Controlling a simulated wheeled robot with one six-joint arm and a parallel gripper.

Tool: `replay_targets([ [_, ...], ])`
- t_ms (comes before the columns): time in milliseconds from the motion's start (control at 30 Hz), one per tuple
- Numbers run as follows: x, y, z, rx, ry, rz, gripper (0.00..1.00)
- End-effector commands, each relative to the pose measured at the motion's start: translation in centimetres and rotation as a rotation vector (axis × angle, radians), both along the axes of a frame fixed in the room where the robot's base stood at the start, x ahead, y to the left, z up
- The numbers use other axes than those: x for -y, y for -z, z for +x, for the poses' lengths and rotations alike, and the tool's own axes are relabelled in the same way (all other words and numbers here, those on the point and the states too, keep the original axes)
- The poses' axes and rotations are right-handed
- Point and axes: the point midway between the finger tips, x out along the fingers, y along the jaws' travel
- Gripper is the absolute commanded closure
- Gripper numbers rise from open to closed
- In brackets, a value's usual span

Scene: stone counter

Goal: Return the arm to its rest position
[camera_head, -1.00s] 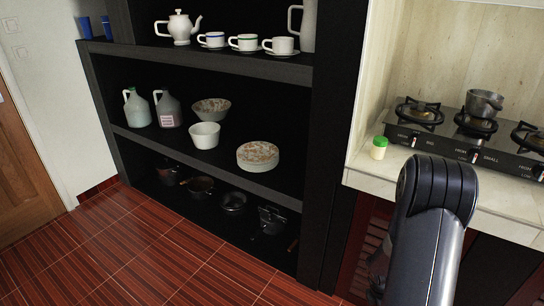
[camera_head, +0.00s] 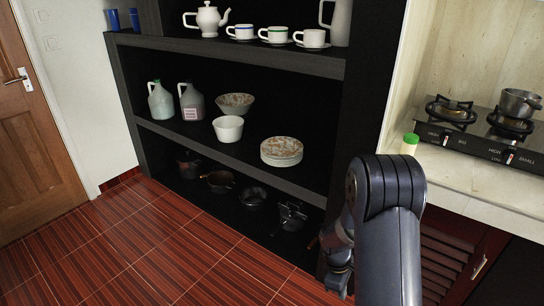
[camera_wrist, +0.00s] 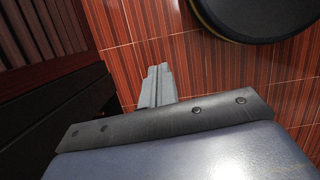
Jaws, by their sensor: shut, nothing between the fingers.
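My arm (camera_head: 391,220) rises at the lower right of the head view, dark grey and bent at a rounded joint. My gripper (camera_wrist: 157,85) shows in the wrist view as two grey fingers pressed together, with nothing between them. It points over the red tiled floor. In the head view the lower wrist part of my arm hangs to the left of the upper link, in front of the shelf's lower right corner; the fingertips are hard to make out there.
A dark shelf unit (camera_head: 240,62) with crockery, jugs and pans stands ahead. At right, the stone counter (camera_head: 470,185) holds a green-capped jar (camera_head: 409,145), a gas stove (camera_head: 470,130) and a pot (camera_head: 519,103). Red tiled floor (camera_head: 130,250) is clear at left. A wooden door (camera_head: 35,150) stands far left.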

Motion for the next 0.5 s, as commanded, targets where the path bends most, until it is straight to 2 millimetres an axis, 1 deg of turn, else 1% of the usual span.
replay_targets([
  [33,-0.8,0.1,0.6,0.000,0.017,0.000,1.00],
  [100,-1.8,0.0,1.3,0.002,0.046,0.000,1.00],
  [200,-2.9,0.1,2.1,0.001,0.082,0.001,1.00],
  [333,-3.8,0.0,2.8,0.001,0.112,0.001,1.00],
  [500,-4.1,0.0,3.1,-0.001,0.127,0.001,1.00],
])
